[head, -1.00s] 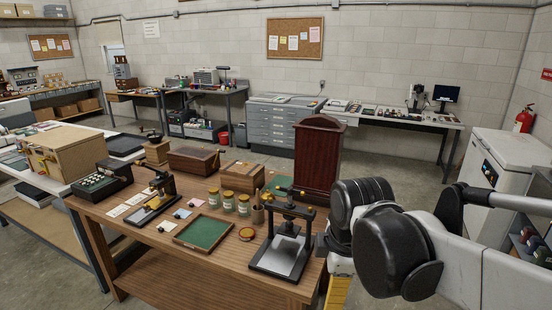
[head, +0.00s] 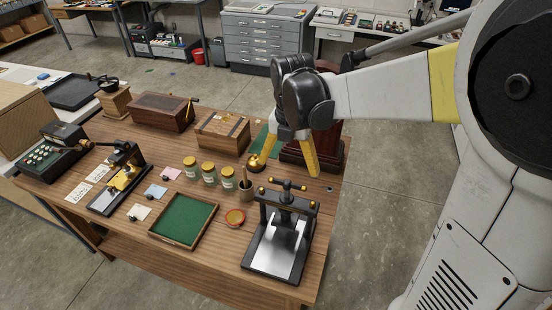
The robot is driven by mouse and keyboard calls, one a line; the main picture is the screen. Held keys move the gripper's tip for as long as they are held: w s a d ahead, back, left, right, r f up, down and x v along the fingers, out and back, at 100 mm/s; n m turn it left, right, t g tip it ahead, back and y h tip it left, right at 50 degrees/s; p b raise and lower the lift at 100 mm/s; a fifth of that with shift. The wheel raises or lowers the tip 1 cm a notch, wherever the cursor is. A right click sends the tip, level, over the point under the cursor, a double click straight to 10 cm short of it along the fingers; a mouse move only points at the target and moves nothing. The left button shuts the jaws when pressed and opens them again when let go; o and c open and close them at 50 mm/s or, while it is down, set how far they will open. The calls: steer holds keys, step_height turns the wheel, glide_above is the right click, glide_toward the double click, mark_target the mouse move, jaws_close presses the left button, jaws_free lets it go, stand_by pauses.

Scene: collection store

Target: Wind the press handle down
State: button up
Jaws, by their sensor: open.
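The black press (head: 262,248) stands at the front right of the wooden table, with a bright metal plate on its bed. Its handle (head: 288,185), a dark cross bar with brass knobs, sits on top of the upright frame. My gripper (head: 284,168) points down with its two yellow fingers spread wide. In the picture it is just above the handle, with nothing seen between the fingers. The depth gap between fingers and handle is hard to judge; I see no contact.
A dark red wooden case (head: 332,150) stands close behind my right finger. A brass object (head: 256,163) shows by my left fingertip. A wooden cup (head: 246,192), glass jars (head: 208,178) and a green-lined tray (head: 184,220) lie left of the press. Open floor is to the right.

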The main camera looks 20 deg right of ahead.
mark_target(287, 181)
steer(key=f, duration=0.3)
steer(key=f+b, duration=0.1)
steer(key=f, duration=0.3)
steer(key=shift+w+f, duration=0.2)
steer(key=shift+f, duration=0.05)
steer(key=c, duration=0.8)
